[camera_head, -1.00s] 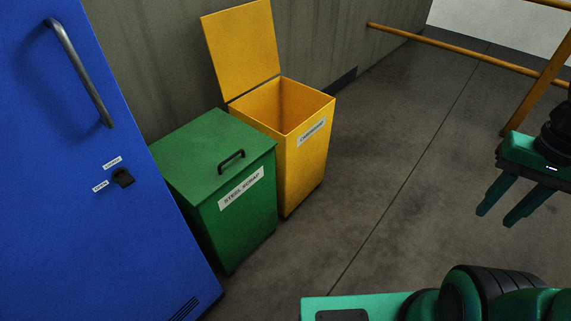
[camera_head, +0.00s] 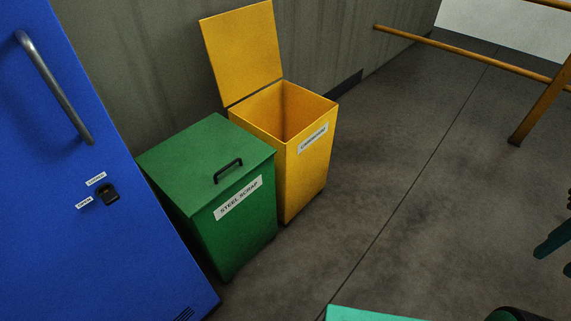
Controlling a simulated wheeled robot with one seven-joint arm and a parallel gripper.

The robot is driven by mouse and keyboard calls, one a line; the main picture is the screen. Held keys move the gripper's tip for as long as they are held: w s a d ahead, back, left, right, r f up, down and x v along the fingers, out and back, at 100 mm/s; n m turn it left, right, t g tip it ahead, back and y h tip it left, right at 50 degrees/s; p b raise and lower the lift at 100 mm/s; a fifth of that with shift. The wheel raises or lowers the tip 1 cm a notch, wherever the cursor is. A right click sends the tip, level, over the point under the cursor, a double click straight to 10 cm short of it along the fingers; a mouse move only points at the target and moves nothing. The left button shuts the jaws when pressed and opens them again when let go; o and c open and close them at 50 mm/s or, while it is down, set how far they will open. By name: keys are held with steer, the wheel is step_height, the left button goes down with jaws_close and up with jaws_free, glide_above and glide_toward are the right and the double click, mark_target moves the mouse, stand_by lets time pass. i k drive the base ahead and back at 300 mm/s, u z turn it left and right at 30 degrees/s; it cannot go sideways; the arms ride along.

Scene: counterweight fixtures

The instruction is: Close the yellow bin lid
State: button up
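The yellow bin (camera_head: 312,163) stands against the wall at the upper middle, with a white label on its front. Its yellow lid (camera_head: 242,52) is raised upright at the back left edge, and the bin's inside shows. My gripper (camera_head: 552,262) is at the right edge of the view, partly cut off. Its dark green fingers are apart with nothing seen between them. It is well to the right of the bin, over the floor, and touches nothing that I can see.
A green bin (camera_head: 247,210) labelled steel scrap, with its lid shut, stands next to the yellow bin on the left. A blue cabinet (camera_head: 95,240) with a handle is at far left. An orange rail (camera_head: 460,52) stands at upper right. Floor right of the bins is clear.

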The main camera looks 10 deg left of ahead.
mark_target(241, 45)
steer(key=z, duration=0.05)
steer(key=i, duration=1)
steer(key=z, duration=0.25)
steer(key=k, duration=0.65)
steer(key=z, duration=0.5)
steer(key=k, duration=0.65)
steer(key=z, duration=0.15)
steer(key=i, duration=1)
steer(key=u, duration=0.75)
steer(key=i, duration=1.05)
steer(key=u, duration=1.25)
steer(key=i, duration=0.8)
steer(key=u, duration=0.55)
